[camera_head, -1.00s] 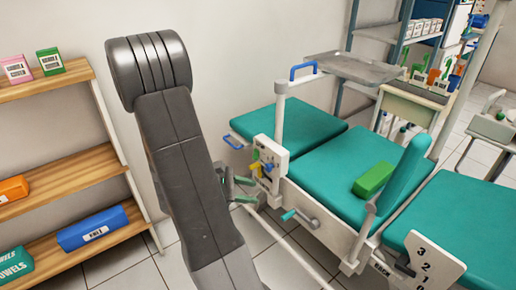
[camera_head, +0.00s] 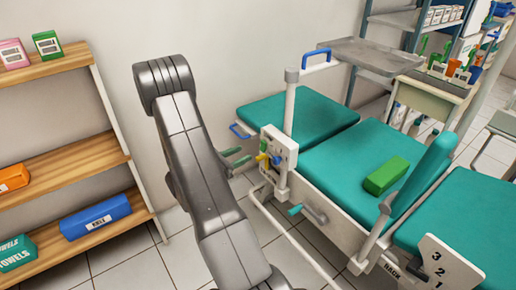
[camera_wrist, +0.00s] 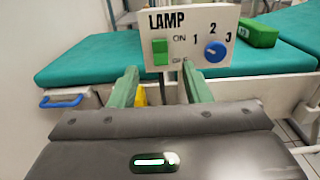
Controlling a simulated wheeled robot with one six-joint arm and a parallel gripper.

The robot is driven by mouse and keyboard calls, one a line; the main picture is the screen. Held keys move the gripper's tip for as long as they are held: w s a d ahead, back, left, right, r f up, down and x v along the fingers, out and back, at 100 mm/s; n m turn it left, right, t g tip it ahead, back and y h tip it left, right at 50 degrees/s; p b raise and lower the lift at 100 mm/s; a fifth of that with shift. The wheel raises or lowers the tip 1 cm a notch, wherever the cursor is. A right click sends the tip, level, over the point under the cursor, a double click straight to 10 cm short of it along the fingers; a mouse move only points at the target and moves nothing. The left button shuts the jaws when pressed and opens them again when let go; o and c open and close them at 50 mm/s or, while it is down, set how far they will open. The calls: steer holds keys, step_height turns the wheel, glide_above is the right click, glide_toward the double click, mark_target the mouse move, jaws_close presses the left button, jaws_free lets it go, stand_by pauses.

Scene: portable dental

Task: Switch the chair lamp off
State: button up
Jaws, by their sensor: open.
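The white lamp panel (camera_wrist: 190,25) fills the upper middle of the wrist view, marked LAMP. It bears a green switch (camera_wrist: 160,52) beside the ON mark and a blue knob (camera_wrist: 215,51) with numbers 1 to 3. The lower mark is partly hidden by a finger. I cannot tell which way the switch is set. My gripper (camera_wrist: 160,86) is open and empty, its green fingers below the switch, one to either side. In the head view my gripper (camera_head: 237,158) is just left of the panel (camera_head: 285,145); contact is not clear.
The teal chair (camera_head: 345,165) carries a green box (camera_head: 386,175). A grey tray (camera_head: 370,55) stands above it on a post. White rails (camera_head: 290,238) run low in front of the chair. Wooden shelves (camera_head: 65,155) with boxes stand at the left.

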mark_target(263, 145)
steer(key=b+x, duration=0.1)
steer(key=x, duration=0.6)
steer(key=shift+w+d, duration=0.25)
steer(key=shift+d, duration=0.05)
steer(key=shift+c, duration=0.4)
jaws_close()
steer(key=shift+f+h+b, duration=0.3)
steer(key=shift+f+b, duration=0.15)
steer(key=shift+b, duration=0.5)
steer(key=shift+f+t+h+b, duration=0.35)
steer(key=shift+t+h+b, duration=0.35)
steer(key=shift+b, duration=0.5)
steer(key=shift+s+t+h+b, duration=0.1)
steer(key=shift+t+h+b, duration=0.6)
steer(key=shift+h+b, duration=0.2)
steer(key=shift+r, duration=0.1)
steer(key=shift+a, duration=0.1)
steer(key=shift+o, duration=0.4)
jaws_free()
